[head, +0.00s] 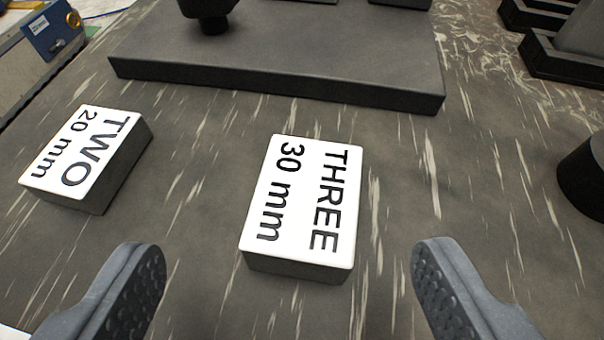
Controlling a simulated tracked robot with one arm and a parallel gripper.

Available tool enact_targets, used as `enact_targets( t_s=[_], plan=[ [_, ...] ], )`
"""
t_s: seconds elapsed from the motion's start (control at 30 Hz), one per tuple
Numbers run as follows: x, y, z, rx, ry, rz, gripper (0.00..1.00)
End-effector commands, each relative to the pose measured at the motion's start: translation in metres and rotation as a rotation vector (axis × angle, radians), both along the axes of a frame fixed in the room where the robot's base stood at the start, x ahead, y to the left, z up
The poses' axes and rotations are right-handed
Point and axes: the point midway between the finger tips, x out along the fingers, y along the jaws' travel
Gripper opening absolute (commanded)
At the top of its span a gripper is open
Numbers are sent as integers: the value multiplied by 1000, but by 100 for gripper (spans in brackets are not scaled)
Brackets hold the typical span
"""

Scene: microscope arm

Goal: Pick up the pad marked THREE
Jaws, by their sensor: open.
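The pad marked THREE (302,205) is a block with a white top, reading THREE 30 mm, and dark grey sides. It lies flat on the dark streaked surface near the middle of the head view. My gripper (290,275) is open, with one finger at the lower left and one at the lower right. The pad lies ahead of the fingertips, roughly midway between their lines, and neither finger touches it. Nothing covers the pad.
A similar pad marked TWO, 20 mm (85,155) lies to the left. A low dark grey slab (275,75) with equipment on it stands behind the pads. A dark round object (583,178) is at the right edge. The surface between pad THREE and this object is clear.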

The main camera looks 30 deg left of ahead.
Motion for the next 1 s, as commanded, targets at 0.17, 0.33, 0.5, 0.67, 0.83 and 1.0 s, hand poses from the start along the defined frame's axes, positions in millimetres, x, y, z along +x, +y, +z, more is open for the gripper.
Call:
enact_targets(
  t_s=[0.17, 0.33, 0.5, 0.67, 0.83, 1.0],
  plan=[
    [10, 3, -8, 1, 2, 0, 72],
    [30, 8, -21, -2, 2, 1, 72],
    [42, 16, -26, 0, 2, 0, 72],
    [43, 16, -25, 0, 2, 0, 72],
    [43, 16, -25, 0, 2, 0, 36],
    [43, 16, -25, 0, 1, 0, 0]
  ],
)
